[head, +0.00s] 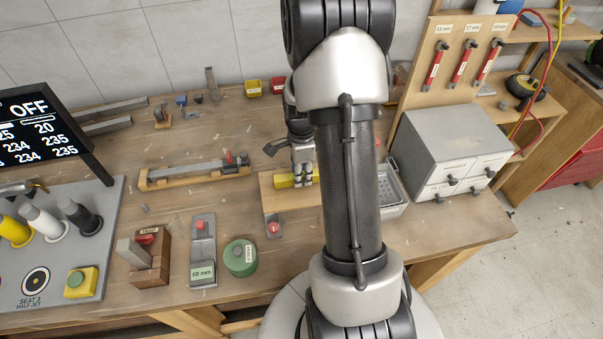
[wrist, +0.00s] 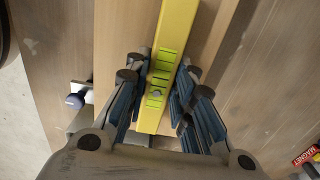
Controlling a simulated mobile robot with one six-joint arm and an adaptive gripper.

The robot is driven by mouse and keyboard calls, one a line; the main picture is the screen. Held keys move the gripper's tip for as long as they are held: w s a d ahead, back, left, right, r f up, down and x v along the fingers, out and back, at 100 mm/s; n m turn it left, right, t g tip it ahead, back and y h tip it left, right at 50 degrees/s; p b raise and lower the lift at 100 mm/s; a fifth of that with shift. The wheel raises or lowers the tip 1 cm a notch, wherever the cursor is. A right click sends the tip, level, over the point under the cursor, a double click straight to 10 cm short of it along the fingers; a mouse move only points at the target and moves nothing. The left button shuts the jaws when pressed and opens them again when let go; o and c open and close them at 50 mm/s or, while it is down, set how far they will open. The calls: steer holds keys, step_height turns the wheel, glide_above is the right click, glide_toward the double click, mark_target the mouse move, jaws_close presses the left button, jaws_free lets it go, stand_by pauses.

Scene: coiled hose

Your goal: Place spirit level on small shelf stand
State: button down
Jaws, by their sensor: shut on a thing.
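The yellow spirit level (head: 283,181) has green vials, and it runs up the middle of the wrist view (wrist: 177,28). My gripper (head: 303,178) is shut on it, with the blue-padded fingers (wrist: 158,88) on both sides of the level in the wrist view. Below is a low light-wood stand (head: 287,200), which looks like the small shelf stand; its pale top shows beside the level in the wrist view (wrist: 122,35). The level lies over this stand. I cannot tell whether it touches the wood. My arm hides the right part of the level and stand in the head view.
A grey block with a red knob (head: 274,228) stands at the stand's front left. A metal tray (head: 392,190) and a grey drawer cabinet (head: 450,155) are to the right. A wooden holder with a long bar (head: 190,175) lies left. Bench front right is clear.

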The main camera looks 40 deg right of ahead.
steer(key=c, duration=1.4)
jaws_free()
steer(key=shift+f, duration=0.1)
steer(key=shift+o, duration=0.2)
step_height(320, 180, up, 12)
steer(key=p, duration=0.3)
steer(key=a+r+n+t, duration=0.1)
steer(key=a+r+n, duration=0.5)
steer(key=a+r, duration=0.15)
steer(key=s+a+r+n+t, duration=0.2)
steer(key=s+a+r+n, duration=0.2)
steer(key=s+a+n, duration=0.3)
steer(key=s+a+r+n+t, duration=0.1)
steer(key=s+a+r+n, duration=0.4)
steer(key=s+a+n, duration=0.2)
steer(key=shift+s+a+r+n+t, duration=0.3)
steer(key=shift+a+n, duration=0.75)
steer(key=shift+n, duration=1.15)
steer(key=shift+f, duration=0.1)
